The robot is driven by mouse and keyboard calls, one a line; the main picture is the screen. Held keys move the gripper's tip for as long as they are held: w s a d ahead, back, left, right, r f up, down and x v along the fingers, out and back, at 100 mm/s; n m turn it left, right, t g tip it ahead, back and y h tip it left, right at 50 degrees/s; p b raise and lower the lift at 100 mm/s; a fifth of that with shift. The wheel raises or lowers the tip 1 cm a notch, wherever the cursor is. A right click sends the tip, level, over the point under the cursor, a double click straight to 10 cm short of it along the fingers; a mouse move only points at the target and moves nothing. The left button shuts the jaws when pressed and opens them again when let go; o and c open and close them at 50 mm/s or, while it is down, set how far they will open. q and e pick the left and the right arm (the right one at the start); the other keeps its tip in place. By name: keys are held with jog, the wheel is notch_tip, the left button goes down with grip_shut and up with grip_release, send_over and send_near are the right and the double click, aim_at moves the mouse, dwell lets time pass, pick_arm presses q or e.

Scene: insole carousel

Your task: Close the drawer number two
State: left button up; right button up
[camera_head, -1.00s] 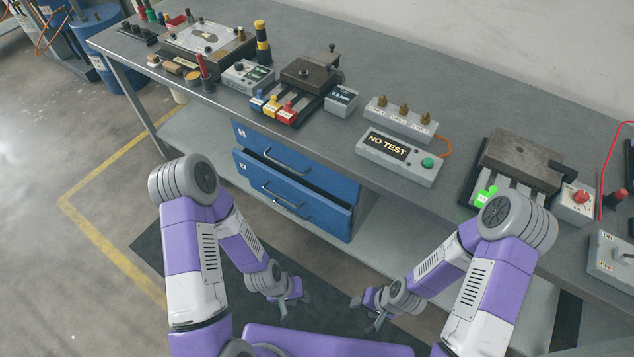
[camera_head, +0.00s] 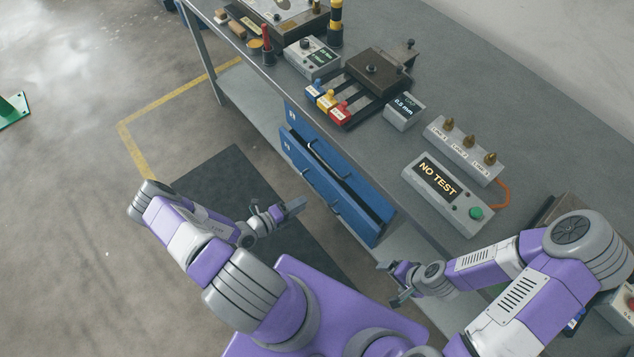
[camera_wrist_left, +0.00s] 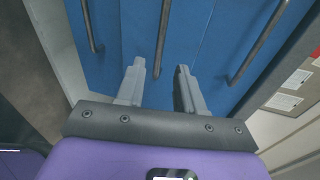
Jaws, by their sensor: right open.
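A blue drawer (camera_head: 354,222) under the workbench stands pulled out, with its dark inside showing at the top. Its small label is too small to read. My right gripper (camera_head: 386,282) is open and empty, below the drawer's right end.
The workbench (camera_head: 480,80) overhangs the drawers and carries a NO TEST box (camera_head: 440,190), a 0.5 mm display (camera_head: 404,111) and a fixture with coloured tabs (camera_head: 340,110). A lower shelf runs below. The floor and dark mat (camera_head: 225,180) left of the drawer are clear.

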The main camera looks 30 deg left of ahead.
pick_arm(q)
jog(key=w+d+f+n+y+b, duration=0.1)
jog(key=w, duration=0.6)
jog(key=shift+d+f, duration=0.2)
jog(key=shift+f, duration=0.1)
grip_shut()
